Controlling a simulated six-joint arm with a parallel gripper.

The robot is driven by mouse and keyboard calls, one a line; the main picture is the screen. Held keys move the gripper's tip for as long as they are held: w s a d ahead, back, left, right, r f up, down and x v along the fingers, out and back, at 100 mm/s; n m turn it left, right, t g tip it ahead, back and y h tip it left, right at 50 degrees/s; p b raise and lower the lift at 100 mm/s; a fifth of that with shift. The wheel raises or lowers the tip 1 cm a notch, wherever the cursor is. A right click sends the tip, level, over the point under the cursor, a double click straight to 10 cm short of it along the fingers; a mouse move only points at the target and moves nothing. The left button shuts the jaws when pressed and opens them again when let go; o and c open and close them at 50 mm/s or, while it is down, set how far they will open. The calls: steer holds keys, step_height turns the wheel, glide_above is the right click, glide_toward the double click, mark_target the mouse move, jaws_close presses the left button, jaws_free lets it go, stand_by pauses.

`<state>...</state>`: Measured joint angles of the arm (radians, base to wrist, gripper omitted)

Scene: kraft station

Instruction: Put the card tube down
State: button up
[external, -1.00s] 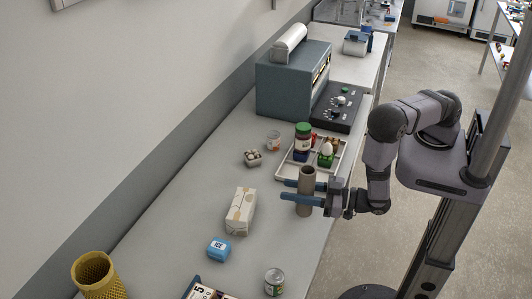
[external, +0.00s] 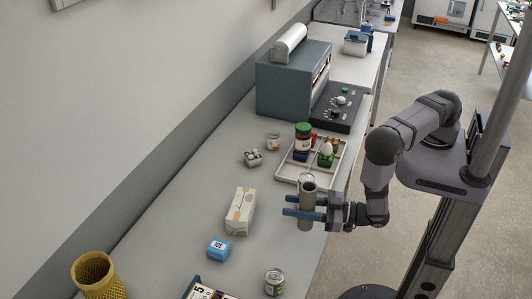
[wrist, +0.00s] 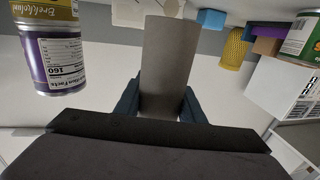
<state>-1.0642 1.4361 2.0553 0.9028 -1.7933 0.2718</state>
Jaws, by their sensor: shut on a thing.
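The card tube (external: 307,219) is a plain grey-brown cylinder, upright near the bench's right edge in the external view. My gripper (external: 304,206) is shut on it, with one blue finger on either side. In the wrist view the tube (wrist: 168,62) stands between the fingers of my gripper (wrist: 160,105). I cannot tell whether the tube's lower end touches the bench.
A can top (external: 306,178) shows just behind the tube. The white divided tray (external: 285,172) holds a jar and other items farther back. A patterned carton (external: 240,211), blue box (external: 219,249) and green can (external: 274,282) stand nearby. Bench between carton and tube is clear.

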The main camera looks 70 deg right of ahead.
steer(key=shift+f+b, duration=1.7)
steer(key=shift+f, duration=0.85)
steer(key=shift+f, duration=0.1)
steer(key=shift+f, duration=0.15)
steer(key=o, duration=1)
steer(key=shift+s+d+f+b, duration=0.1)
steer(key=shift+s+b, duration=0.45)
steer(key=shift+s, duration=0.05)
steer(key=s+b, duration=0.2)
steer(key=s, duration=0.1)
steer(key=s+b, duration=0.1)
steer(key=shift+s+d, duration=0.35)
steer(key=shift+d, duration=0.05)
steer(key=shift+s+d+b, duration=0.2)
steer(key=shift+s+b, duration=0.3)
steer(key=shift+s, duration=0.15)
